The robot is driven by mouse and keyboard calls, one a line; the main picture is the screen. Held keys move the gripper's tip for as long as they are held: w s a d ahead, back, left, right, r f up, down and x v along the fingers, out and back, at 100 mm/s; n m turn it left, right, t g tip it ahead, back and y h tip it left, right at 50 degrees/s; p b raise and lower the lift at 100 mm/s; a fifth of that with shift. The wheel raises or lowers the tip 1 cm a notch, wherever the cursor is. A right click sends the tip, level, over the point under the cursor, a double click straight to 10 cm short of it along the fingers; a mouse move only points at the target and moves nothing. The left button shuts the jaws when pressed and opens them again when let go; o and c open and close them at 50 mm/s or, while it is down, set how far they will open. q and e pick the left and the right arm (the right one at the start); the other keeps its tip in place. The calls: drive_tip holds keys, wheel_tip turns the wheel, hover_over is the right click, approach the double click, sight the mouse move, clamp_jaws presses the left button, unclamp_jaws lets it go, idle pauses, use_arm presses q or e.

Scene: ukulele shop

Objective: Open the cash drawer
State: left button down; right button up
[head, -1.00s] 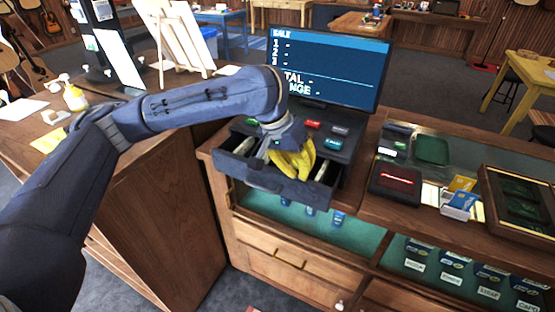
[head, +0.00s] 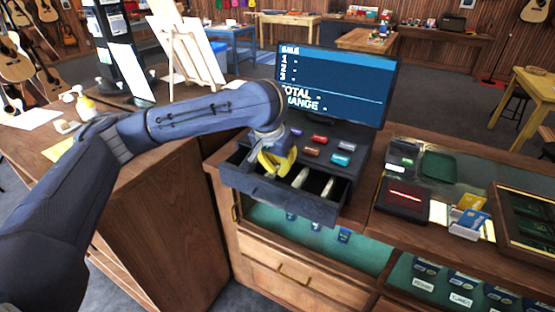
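The cash drawer (head: 285,195) sticks out toward me from under the register, pulled open. Light dividers or contents show in the right half of its inside. The register's key panel (head: 322,146) has several coloured keys, and its screen (head: 333,88) stands behind. My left gripper (head: 276,162), with yellow fingers, is over the left part of the open drawer, just behind its front wall. The fingertips point down, and I cannot tell whether they touch the drawer or how far apart they are. The arm hides the left back of the drawer. My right gripper is not in view.
A card reader (head: 404,200), a green tray (head: 438,166) and cards (head: 470,218) lie on the counter to the right. An easel (head: 185,50) and a pump bottle (head: 86,105) stand on the left counter. Below the drawer is a glass-fronted shelf.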

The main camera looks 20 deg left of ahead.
use_arm(q)
drive_tip(key=shift+x, duration=2.05)
